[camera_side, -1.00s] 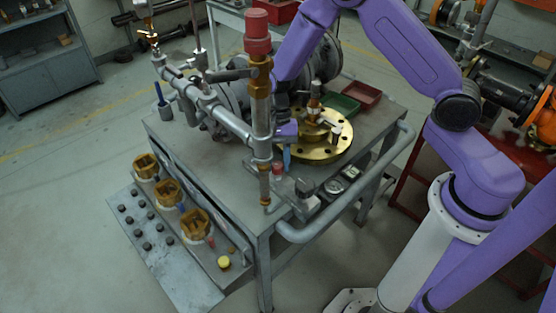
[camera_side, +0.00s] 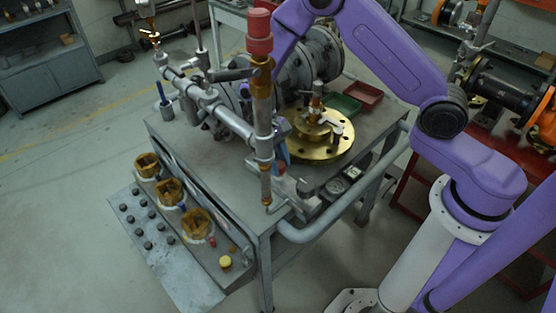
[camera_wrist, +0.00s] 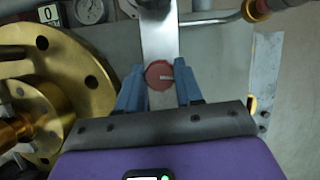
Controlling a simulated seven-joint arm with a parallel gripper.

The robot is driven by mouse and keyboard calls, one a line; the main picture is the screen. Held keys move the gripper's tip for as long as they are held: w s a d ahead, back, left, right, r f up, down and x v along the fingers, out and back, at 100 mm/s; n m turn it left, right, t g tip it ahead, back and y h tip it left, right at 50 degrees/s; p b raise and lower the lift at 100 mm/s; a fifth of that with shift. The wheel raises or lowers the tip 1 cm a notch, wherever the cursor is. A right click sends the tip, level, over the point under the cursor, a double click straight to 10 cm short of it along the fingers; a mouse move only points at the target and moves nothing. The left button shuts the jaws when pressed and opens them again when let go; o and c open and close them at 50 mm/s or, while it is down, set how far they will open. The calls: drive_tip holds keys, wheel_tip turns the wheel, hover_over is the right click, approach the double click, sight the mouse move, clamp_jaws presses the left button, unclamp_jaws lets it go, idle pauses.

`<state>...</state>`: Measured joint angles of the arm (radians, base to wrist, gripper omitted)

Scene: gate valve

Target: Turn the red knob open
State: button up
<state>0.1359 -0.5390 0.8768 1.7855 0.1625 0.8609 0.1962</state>
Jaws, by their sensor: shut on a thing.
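The red knob (camera_wrist: 158,75) is round with a pale line across its face, seen from above in the wrist view. It sits on a grey metal bar. My gripper (camera_wrist: 159,82) has one blue finger on each side of the knob and is shut on it. In the side view my gripper (camera_side: 283,150) is at the table's front, behind the upright pipe, which hides much of it. The knob is mostly hidden there. The pale line points right in the wrist view.
An upright pipe with a red cap (camera_side: 258,30) stands close to my gripper. A brass flange (camera_side: 322,150) lies just right of it, with gauges (camera_side: 335,187) and a grey rail (camera_side: 340,232) in front. Green (camera_side: 344,105) and red (camera_side: 362,94) trays lie behind.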

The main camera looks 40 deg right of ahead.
drive_tip(key=shift+n, duration=0.6)
drive_tip(key=o, duration=1)
drive_tip(key=shift+o, duration=0.2)
drive_tip(key=v, duration=1.7)
drive_tip(key=shift+a+r, duration=0.25)
drive_tip(key=shift+a, duration=0.05)
